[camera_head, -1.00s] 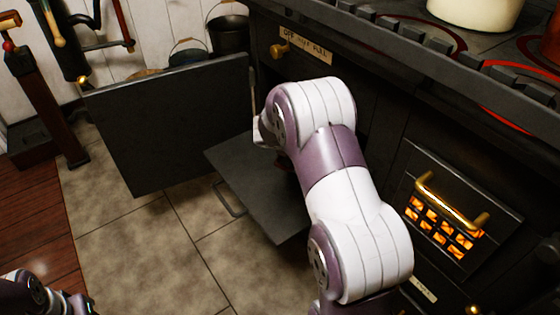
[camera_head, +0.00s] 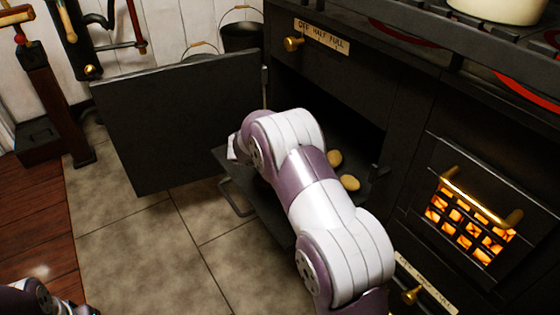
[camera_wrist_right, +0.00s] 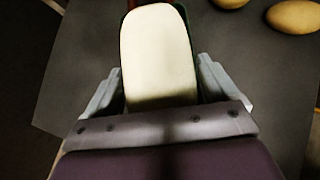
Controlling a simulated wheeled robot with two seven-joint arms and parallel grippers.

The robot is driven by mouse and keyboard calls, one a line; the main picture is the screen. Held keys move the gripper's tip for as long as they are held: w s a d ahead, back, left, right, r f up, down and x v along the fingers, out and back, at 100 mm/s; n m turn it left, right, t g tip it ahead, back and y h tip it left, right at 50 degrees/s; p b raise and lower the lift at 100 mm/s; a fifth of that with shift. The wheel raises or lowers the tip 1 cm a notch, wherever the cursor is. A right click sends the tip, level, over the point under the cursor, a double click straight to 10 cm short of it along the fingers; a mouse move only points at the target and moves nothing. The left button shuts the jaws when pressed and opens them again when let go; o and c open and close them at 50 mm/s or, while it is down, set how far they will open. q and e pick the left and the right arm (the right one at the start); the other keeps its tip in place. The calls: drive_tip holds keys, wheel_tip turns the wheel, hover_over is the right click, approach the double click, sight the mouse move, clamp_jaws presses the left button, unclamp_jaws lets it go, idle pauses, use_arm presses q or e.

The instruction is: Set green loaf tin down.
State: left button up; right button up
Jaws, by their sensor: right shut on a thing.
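In the right wrist view, the green loaf tin (camera_wrist_right: 124,45) shows as thin dark green edges around a smooth cream-coloured loaf or dough (camera_wrist_right: 158,45). My right gripper (camera_wrist_right: 157,80) is shut on the tin, one finger on each side. The tin is over the dark oven shelf (camera_wrist_right: 75,65); whether it touches the shelf I cannot tell. In the head view my right arm reaches to the pulled-out shelf (camera_head: 262,212) and hides the gripper and tin. My left gripper is out of view; only part of the left arm shows at the lower left.
Two round tan rolls (camera_head: 335,158) (camera_head: 349,183) lie on the shelf, right of the tin in the wrist view. The open oven door (camera_head: 175,125) stands left. The stove front with a glowing grate (camera_head: 470,220) is right. Tiled floor (camera_head: 130,240) is clear.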

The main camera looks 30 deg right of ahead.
drive_tip(key=o, duration=1.2)
drive_tip(key=shift+f, duration=0.1)
drive_tip(key=shift+r, duration=0.25)
drive_tip(key=p+v, duration=0.6)
drive_tip(key=v, duration=0.6)
drive_tip(key=shift+s+d, duration=0.1)
drive_tip(key=s+a+m+g+y, duration=0.1)
drive_tip(key=s+a+m+y, duration=0.3)
drive_tip(key=s+m, duration=0.7)
drive_tip(key=s+a+m+g+y, duration=0.1)
drive_tip(key=s+a+m+y, duration=0.3)
drive_tip(key=s+m, duration=0.8)
drive_tip(key=shift+s+a+f+g, duration=0.2)
drive_tip(key=shift+s+a+g, duration=0.1)
drive_tip(key=shift+a, duration=0.3)
